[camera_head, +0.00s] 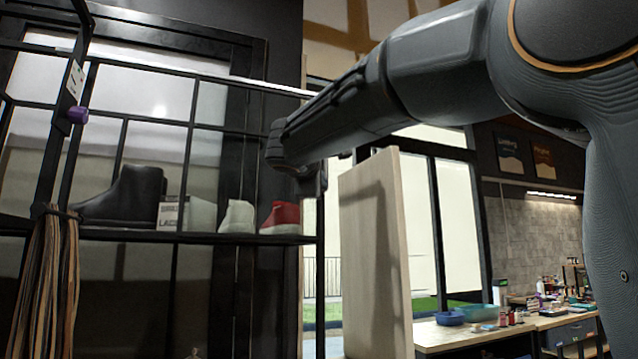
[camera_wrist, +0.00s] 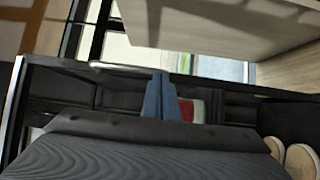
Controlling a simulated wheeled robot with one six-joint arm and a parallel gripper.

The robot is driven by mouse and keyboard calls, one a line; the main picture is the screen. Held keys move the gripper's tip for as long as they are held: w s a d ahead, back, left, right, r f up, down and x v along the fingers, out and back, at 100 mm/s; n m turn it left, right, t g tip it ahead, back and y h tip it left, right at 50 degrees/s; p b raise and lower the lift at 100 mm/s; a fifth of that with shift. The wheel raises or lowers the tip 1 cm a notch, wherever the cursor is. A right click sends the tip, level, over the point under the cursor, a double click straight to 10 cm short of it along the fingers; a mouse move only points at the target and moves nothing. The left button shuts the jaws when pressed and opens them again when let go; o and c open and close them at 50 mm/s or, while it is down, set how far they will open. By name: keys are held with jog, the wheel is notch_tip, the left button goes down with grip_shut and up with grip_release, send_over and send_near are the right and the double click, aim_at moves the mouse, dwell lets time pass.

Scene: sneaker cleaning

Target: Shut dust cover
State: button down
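A pale wooden panel (camera_head: 372,265) stands upright and swung out at the right end of the black shelf unit (camera_head: 200,238); it looks like the dust cover, though I cannot be sure. It also shows across the top of the wrist view (camera_wrist: 220,30). My gripper (camera_head: 312,182) is at the end of the arm, left of the panel in the head view. In the wrist view, its blue-grey fingers (camera_wrist: 165,95) lie close together with nothing visible between them. No contact with the panel is visible.
On the shelf stand a dark boot (camera_head: 125,197), a white shoe (camera_head: 237,217) and a red shoe (camera_head: 281,217). Hanging laces (camera_head: 48,280) are at the left. A workbench (camera_head: 470,337) with bowls and bottles stands at the back right.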

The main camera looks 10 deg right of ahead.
jog(key=w+a+b+v, duration=0.1)
jog(key=a+b+v, duration=0.1)
jog(key=v, duration=1.1)
jog(key=shift+w+a+b, duration=0.15)
jog(key=shift+a+b, duration=0.1)
jog(key=shift+b, duration=0.65)
jog(key=d+f+m+g+y+p, duration=0.1)
jog(key=d+f+g, duration=0.15)
jog(key=f, duration=1.15)
jog(key=s+d+f+m+g+y, duration=0.1)
jog(key=f+g, duration=0.3)
jog(key=f, duration=0.9)
jog(key=d+f+m+g+y+p, duration=0.1)
jog(key=d+f+g, duration=0.15)
jog(key=f, duration=1.15)
jog(key=s+d+f+m+g+y+p, duration=0.1)
jog(key=s+f+m+g+y, duration=0.3)
jog(key=s+f, duration=1.9)
notch_tip(320, 180, down, 3)
jog(key=d+m+g, duration=0.1)
jog(key=m+g, duration=0.2)
jog(key=m, duration=0.2)
jog(key=shift+s+m+y, duration=0.35)
jog(key=shift+m+y, duration=0.05)
jog(key=shift+d+r, duration=0.1)
